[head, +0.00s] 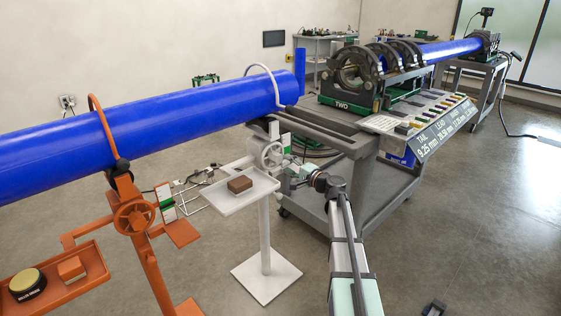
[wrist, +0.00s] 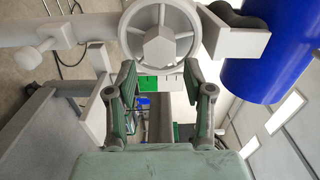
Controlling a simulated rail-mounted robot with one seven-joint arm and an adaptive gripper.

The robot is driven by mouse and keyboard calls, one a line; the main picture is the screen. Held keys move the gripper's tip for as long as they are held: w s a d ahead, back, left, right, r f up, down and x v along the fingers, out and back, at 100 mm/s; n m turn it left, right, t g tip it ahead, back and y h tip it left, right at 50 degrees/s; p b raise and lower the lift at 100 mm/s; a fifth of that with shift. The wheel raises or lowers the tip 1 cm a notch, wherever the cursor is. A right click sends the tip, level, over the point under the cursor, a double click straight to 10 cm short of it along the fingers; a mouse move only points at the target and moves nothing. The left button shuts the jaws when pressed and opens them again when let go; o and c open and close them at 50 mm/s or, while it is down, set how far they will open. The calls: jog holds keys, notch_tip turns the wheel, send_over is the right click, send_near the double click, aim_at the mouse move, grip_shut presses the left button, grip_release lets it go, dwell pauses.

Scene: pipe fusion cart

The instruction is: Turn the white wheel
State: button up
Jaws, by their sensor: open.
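The white wheel (wrist: 160,46) is a round handwheel with spokes and a hexagonal hub. It fills the top middle of the wrist view, and its upper rim is cut off. In the head view the white wheel (head: 271,155) sits on the white stand (head: 265,225), under the right end of the blue pipe (head: 180,125). My gripper (wrist: 159,72) is open and empty, with its two fingers just below the wheel's rim in the wrist view. In the head view my gripper (head: 287,171) is at the wheel's right side, partly hidden. Contact with the wheel cannot be told.
A white tray (head: 223,198) with a brown block (head: 240,184) is left of the wheel. An orange stand (head: 145,265) with its own orange wheel (head: 135,217) stands further left. The grey cart (head: 385,180) with the fusion machine (head: 365,80) is behind right. Floor at right is mostly clear.

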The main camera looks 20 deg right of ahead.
jog(key=shift+v, duration=1.75)
